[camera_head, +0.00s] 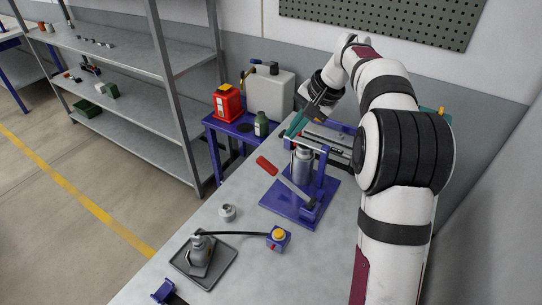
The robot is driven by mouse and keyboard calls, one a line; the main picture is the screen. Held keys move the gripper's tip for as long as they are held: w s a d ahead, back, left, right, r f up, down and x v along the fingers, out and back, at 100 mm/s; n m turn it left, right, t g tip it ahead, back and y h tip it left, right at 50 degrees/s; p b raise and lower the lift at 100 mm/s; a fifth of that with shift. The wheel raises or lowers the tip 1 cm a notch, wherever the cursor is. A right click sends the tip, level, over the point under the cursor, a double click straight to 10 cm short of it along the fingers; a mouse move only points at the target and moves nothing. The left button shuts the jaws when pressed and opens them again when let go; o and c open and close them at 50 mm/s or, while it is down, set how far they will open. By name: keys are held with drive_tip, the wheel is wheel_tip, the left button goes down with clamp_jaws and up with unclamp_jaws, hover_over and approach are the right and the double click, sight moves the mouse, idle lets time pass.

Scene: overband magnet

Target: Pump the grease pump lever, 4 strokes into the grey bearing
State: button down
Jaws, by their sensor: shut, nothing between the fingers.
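A lever with a red grip (266,165) and a flat steel bar slants down to the right, in front of a steel cylinder (302,166) on a blue base plate (285,205). It looks like the grease pump lever. A grey housing (199,257), apparently the bearing, sits in a dark tray (222,271) at the front left. A black hose links it to a blue block with a yellow top (278,239).
A blue side table holds a red container (227,103), a white canister (270,95) and a green bottle (261,125). A small grey cup-like part (228,212) stands on the bench. A blue clamp-like part (163,291) is at the front.

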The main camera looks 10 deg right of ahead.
sight(267, 164)
drive_tip(key=x, duration=1.3)
drive_tip(key=shift+w+a+f, duration=0.1)
drive_tip(key=shift+a+f, duration=0.05)
drive_tip(key=shift+f, duration=0.1)
drive_tip(key=shift+f, duration=0.1)
